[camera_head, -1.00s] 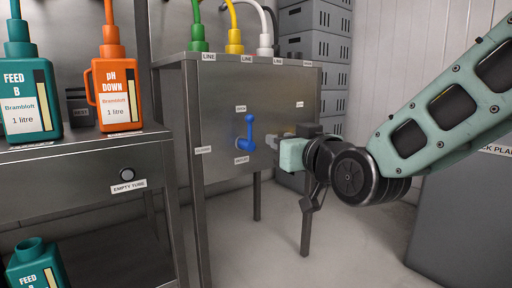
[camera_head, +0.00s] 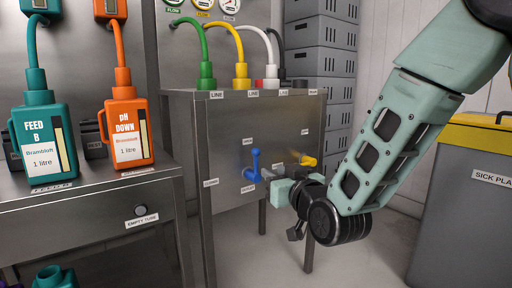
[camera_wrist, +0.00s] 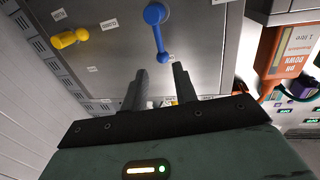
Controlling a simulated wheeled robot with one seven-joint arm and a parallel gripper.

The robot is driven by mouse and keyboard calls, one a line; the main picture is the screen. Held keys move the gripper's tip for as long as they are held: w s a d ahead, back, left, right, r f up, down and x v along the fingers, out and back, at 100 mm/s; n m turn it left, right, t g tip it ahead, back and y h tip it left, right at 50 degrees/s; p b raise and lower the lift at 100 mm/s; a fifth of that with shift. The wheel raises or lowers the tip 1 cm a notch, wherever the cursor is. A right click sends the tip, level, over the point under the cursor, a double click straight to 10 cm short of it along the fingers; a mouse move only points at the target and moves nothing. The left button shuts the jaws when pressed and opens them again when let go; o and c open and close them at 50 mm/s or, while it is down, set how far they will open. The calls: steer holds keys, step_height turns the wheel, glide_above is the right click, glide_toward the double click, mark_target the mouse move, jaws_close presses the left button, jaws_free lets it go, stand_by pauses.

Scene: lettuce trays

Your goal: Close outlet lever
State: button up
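The blue outlet lever (camera_head: 254,163) is on the front of the grey metal tank (camera_head: 230,125). Its handle stands upright, towards the upper small label, with its round end on top. My gripper (camera_head: 265,175) is just right of the lever, close to the panel. In the wrist view the lever (camera_wrist: 156,34) hangs from the top, with its round end just beyond my gripper's fingertips (camera_wrist: 160,70). The two dark fingers are apart with nothing seen between them. I cannot tell whether either finger touches the lever.
A yellow valve handle (camera_head: 307,161) is on the same panel, right of the blue lever. A shelf with a teal feed bottle (camera_head: 42,140) and an orange pH bottle (camera_head: 127,135) stands at left. Hoses rise from the tank top. A grey bin (camera_head: 465,215) stands at right.

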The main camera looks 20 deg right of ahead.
mark_target(257, 160)
steer(key=shift+w+r+p, duration=0.1)
steer(key=shift+r+p, duration=0.1)
steer(key=shift+p, duration=0.85)
steer(key=w, duration=0.3)
steer(key=w+a, duration=0.1)
steer(key=w, duration=0.3)
steer(key=w+p, duration=0.1)
steer(key=w, duration=0.3)
steer(key=shift+w+a+f, duration=0.2)
steer(key=shift+w+f, duration=0.05)
jaws_close()
